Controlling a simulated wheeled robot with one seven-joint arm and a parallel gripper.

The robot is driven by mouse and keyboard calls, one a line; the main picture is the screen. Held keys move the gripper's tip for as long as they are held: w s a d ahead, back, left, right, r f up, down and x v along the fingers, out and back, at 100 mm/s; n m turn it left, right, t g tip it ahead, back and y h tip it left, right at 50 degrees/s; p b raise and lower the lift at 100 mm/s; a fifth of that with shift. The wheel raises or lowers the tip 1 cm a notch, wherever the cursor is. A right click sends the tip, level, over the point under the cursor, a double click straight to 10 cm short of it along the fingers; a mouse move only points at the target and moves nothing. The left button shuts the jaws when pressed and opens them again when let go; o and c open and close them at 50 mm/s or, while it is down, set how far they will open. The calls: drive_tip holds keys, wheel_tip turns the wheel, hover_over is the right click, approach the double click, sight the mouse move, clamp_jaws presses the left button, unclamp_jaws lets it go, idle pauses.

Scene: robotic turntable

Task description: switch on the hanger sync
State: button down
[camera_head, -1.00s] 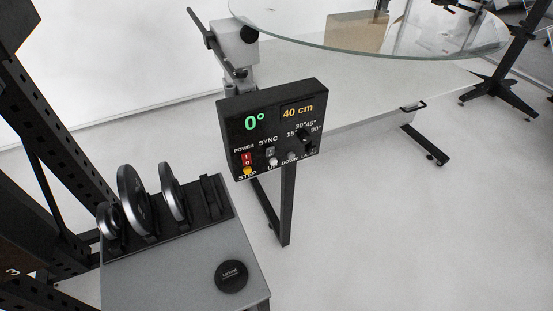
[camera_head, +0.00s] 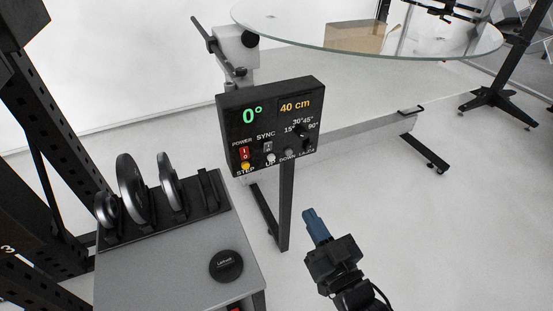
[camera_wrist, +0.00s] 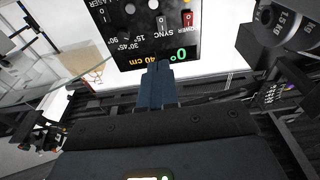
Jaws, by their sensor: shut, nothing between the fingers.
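The black control box (camera_head: 258,117) stands on a dark post beside the turntable, with a green 0° and an orange 40 cm lit on its face. The grey sync switch (camera_head: 268,147) sits under the SYNC label, right of the red power switch (camera_head: 245,153). My gripper (camera_head: 312,216) is shut and empty, below and right of the box and apart from it. In the wrist view the box appears upside down, with the sync switch (camera_wrist: 161,24) above the blue fingertips (camera_wrist: 158,68). I cannot tell the sync switch's position.
A grey cabinet (camera_head: 175,265) at the lower left carries a rack of several metal discs and a round black puck (camera_head: 226,265). A round glass tabletop (camera_head: 300,35) extends behind the box. The floor right of my gripper is clear.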

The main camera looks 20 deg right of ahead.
sight(270, 143)
drive_tip(key=shift+t, duration=0.4)
drive_tip(key=x, duration=0.5)
drive_tip(key=shift+w+f, duration=0.15)
drive_tip(key=x, duration=1.4)
drive_tip(key=shift+p, duration=0.3)
